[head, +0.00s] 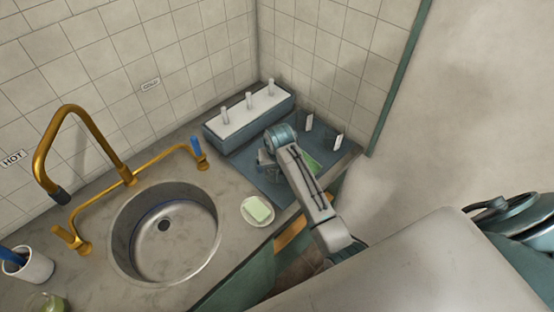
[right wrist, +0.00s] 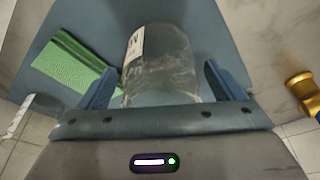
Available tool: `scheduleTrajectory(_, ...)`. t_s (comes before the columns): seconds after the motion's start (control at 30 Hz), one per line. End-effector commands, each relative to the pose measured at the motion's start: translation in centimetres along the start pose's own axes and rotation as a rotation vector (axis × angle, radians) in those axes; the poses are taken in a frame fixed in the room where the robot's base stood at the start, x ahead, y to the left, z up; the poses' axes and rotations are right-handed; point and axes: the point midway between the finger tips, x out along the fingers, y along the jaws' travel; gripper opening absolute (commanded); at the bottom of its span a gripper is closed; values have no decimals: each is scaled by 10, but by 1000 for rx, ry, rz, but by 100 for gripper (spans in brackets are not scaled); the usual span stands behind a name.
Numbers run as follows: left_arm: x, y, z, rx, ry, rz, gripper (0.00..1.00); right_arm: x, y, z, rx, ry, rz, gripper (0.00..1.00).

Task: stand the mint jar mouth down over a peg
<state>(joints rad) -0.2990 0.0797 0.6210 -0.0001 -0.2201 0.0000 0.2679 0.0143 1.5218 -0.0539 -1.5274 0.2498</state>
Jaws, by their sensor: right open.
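In the right wrist view a clear glass jar (right wrist: 165,65) with a white label stands or lies on the blue-grey mat; its label is too blurred to read as mint, and I cannot tell which way its mouth faces. My right gripper (right wrist: 160,85) is open, with its blue fingers on either side of the jar and gaps visible. In the head view my right gripper (head: 267,158) is low over the mat, and my arm hides part of it. The peg rack (head: 250,121) has three upright pale pegs, including the middle peg (head: 249,100), all bare. My left gripper is not in view.
A green pad (head: 308,160) lies on the mat (head: 262,180). A soap dish (head: 257,211), a sink (head: 165,238) and a brass tap (head: 80,130) are left. Tiled walls close the back.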

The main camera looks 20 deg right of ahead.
Motion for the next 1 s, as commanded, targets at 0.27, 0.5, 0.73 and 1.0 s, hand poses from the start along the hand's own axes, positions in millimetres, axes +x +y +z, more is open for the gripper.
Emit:
scheduleTrajectory(0.27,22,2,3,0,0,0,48,-46,0,0,0,8,-2,88)
scheduleTrajectory(0.5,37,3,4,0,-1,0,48,-94,0,0,1,5,-2,88)
scheduleTrajectory(0.73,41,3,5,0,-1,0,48,-114,0,0,0,1,-1,88)
scheduleTrajectory(1.0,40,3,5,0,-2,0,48,-115,0,0,0,0,0,88)
